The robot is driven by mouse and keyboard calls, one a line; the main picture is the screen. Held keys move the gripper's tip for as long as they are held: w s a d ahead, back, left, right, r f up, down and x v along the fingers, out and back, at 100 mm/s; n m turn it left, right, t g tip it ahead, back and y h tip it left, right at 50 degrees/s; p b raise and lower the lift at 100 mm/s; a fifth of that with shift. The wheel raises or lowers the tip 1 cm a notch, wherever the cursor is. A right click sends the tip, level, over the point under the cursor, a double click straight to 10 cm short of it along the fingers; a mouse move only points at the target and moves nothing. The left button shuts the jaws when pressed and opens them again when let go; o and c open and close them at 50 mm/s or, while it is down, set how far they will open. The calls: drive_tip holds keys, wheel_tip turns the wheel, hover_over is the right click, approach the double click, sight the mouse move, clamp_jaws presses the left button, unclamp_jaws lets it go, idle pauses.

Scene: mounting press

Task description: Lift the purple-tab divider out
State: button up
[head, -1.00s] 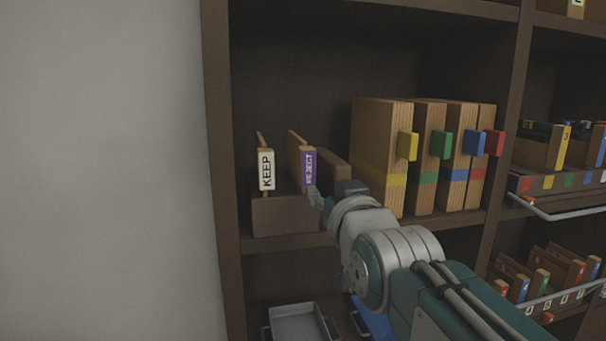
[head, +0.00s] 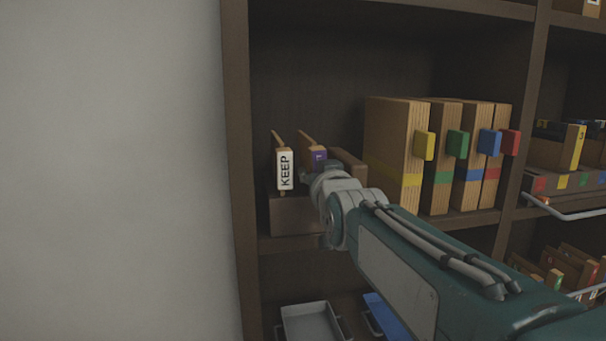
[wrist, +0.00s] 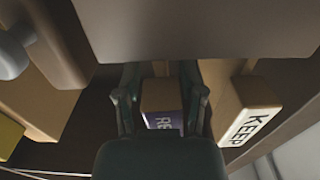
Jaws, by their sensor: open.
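The purple-tab divider (head: 319,154) stands in a brown box (head: 296,215) on the shelf. In the head view my arm hides most of its tab. In the wrist view the purple tab (wrist: 163,118), with part of its lettering showing, lies between the two fingers of my gripper (wrist: 160,108). The gripper is open, one finger on each side of the tab, with a small gap visible. The KEEP divider (head: 285,168) with a white tab stands to the left in the same box; in the wrist view it is on the right (wrist: 250,115), close beside a finger.
Tall wooden binders with yellow (head: 424,145), green, blue and red tabs stand to the right of the box. A shelf upright (head: 240,170) is close on the left. A grey tray (head: 310,322) and a blue one sit on the shelf below.

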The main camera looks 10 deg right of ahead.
drive_tip(key=shift+d, duration=0.45)
clamp_jaws()
drive_tip(key=shift+a+r, duration=0.1)
drive_tip(key=shift+a, duration=0.1)
drive_tip(key=shift+r, duration=0.25)
wheel_tip(320, 180, up, 9)
drive_tip(key=shift+r, duration=0.2)
